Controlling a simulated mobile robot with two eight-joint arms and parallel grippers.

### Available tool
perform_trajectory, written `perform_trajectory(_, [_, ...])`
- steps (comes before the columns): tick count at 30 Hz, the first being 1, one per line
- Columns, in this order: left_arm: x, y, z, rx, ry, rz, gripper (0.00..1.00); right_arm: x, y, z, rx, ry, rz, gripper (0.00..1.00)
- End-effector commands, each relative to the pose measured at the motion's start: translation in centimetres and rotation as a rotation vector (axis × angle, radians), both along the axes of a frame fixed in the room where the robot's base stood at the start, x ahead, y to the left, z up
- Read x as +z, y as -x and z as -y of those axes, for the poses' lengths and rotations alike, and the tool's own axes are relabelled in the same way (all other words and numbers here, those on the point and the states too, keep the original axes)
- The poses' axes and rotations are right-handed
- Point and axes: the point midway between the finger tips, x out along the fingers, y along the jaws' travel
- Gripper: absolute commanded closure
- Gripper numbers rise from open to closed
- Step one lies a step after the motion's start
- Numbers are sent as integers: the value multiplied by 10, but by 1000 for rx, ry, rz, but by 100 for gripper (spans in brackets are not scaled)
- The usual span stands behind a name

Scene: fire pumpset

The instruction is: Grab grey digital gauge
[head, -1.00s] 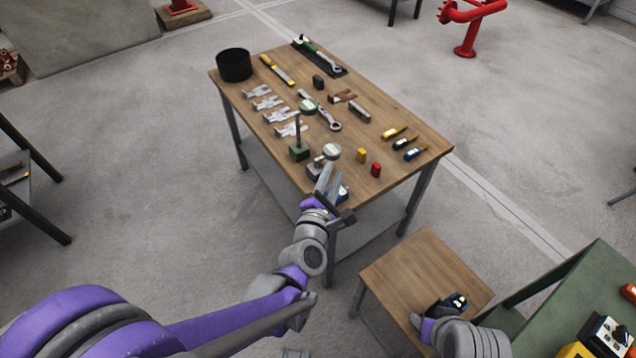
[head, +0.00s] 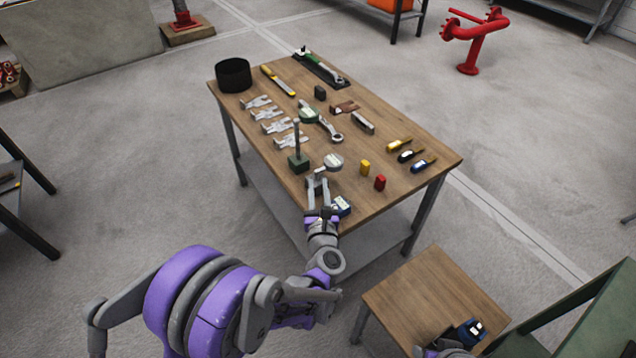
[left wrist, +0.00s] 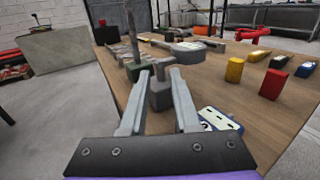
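The grey digital gauge (head: 333,162) has a round pale face and lies near the front edge of the wooden table (head: 400,185). My left gripper (head: 318,184) is open, with a finger on each side of that stem; I cannot tell whether either touches. It also shows in the left wrist view (left wrist: 160,75). My right gripper (head: 435,352) is at the bottom edge, mostly cut off, near the small table.
A green-based stand (head: 298,160) is close left of the gauge. A blue-and-white device (head: 342,206) lies right beside my left gripper. Yellow (head: 365,167) and red (head: 380,183) blocks stand to the right. A blue device (head: 470,331) is on the small table (head: 415,295).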

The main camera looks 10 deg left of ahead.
Motion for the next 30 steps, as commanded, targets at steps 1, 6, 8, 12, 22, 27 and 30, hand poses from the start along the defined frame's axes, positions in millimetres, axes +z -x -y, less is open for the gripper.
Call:
perform_trajectory(1, [-4,-9,-3,2,-2,-1,70,-4,0,0,0,0,-1,50])
perform_trajectory(6, [-4,-29,-9,0,-2,-1,70,-6,-1,0,0,0,-2,50])
perform_trajectory(8, [-3,-32,-9,-1,-2,-1,70,-7,-1,0,0,0,-2,50])
perform_trajectory(12, [-3,-33,-9,-2,-2,-1,70,-6,-1,0,0,0,-2,50])
perform_trajectory(22, [-3,-32,-9,-2,-2,-1,100,-6,-1,0,0,0,-2,50])
perform_trajectory(27, [-3,-32,-9,-2,-2,-1,100,-6,-1,0,0,0,-2,50])
perform_trajectory(30, [-3,-32,-9,-2,-2,-1,100,-6,-1,0,0,0,-2,50])
